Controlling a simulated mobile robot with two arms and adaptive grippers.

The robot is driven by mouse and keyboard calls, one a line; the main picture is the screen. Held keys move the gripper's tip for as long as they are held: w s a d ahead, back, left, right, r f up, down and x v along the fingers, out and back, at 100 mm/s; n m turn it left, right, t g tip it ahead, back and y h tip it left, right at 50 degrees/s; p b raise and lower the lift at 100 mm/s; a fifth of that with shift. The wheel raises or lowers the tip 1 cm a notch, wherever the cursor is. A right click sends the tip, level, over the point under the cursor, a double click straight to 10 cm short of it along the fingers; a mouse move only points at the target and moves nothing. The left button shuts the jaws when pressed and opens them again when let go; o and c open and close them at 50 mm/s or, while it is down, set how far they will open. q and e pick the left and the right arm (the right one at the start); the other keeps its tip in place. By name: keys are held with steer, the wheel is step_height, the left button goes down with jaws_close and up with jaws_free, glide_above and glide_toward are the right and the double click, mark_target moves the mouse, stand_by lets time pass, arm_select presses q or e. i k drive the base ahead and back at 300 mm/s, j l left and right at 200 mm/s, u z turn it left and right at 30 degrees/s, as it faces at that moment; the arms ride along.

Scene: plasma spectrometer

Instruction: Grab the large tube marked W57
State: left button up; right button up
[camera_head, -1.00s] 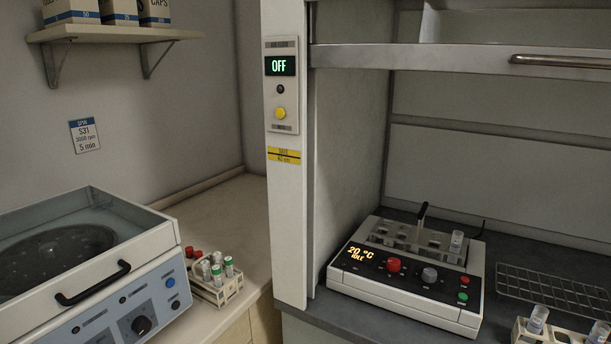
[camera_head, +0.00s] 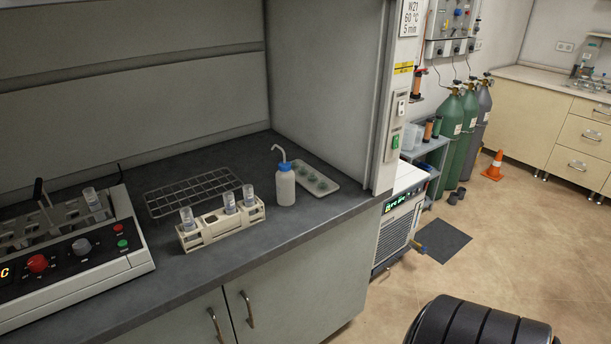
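Several large clear tubes with pale labels stand in the fume hood, and their markings are too small to read, so I cannot tell which is W57. A cream rack (camera_head: 214,233) on the dark hood worktop holds a tube at its left end (camera_head: 187,217), another right of centre (camera_head: 229,202) and a third near its right end (camera_head: 249,195). One more tube (camera_head: 92,200) stands upright in the heating block (camera_head: 60,222) at the left. Neither gripper shows. A black ribbed part at the bottom right may be my own arm.
An empty wire rack (camera_head: 192,190) lies behind the cream rack. A wash bottle (camera_head: 285,184) with a blue cap and a pale tray (camera_head: 316,180) stand to its right. Gas cylinders (camera_head: 468,130) and an orange cone (camera_head: 494,166) stand beyond the hood. The floor at right is mostly clear.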

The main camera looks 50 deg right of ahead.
mark_target(249, 197)
steer(key=z, duration=1.2)
